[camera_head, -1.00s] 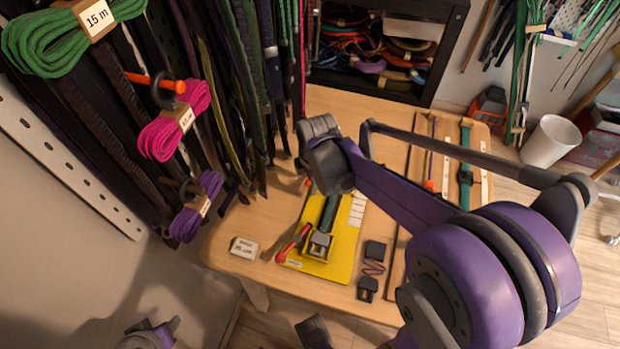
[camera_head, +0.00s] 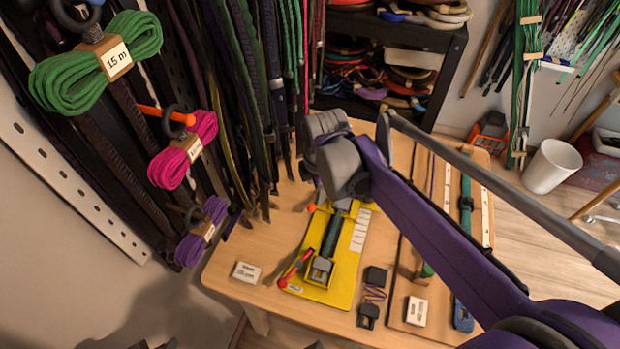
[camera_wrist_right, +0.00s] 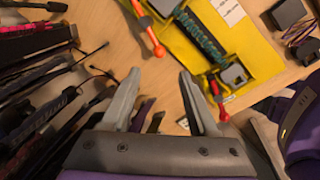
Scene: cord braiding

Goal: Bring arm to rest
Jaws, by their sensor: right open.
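My right arm (camera_head: 425,215) reaches from the lower right over the wooden table (camera_head: 250,208). My right gripper (camera_wrist_right: 158,80) is open, its two grey fingers apart with nothing between them. In the head view its wrist hangs over the far end of the yellow board (camera_head: 342,278), and its fingers are mostly hidden. The board carries a dark green braided cord (camera_head: 331,236) and a clamp (camera_head: 320,269) with a red-ended lever (camera_head: 292,270). My left gripper cannot be made out.
Green (camera_head: 75,78), pink (camera_head: 170,165) and purple (camera_head: 192,247) cord bundles hang at the left beside many straps. A small white block (camera_head: 246,272) lies near the table's left edge. A dark shelf (camera_head: 448,70) stands behind. A white bin (camera_head: 551,166) is at the right.

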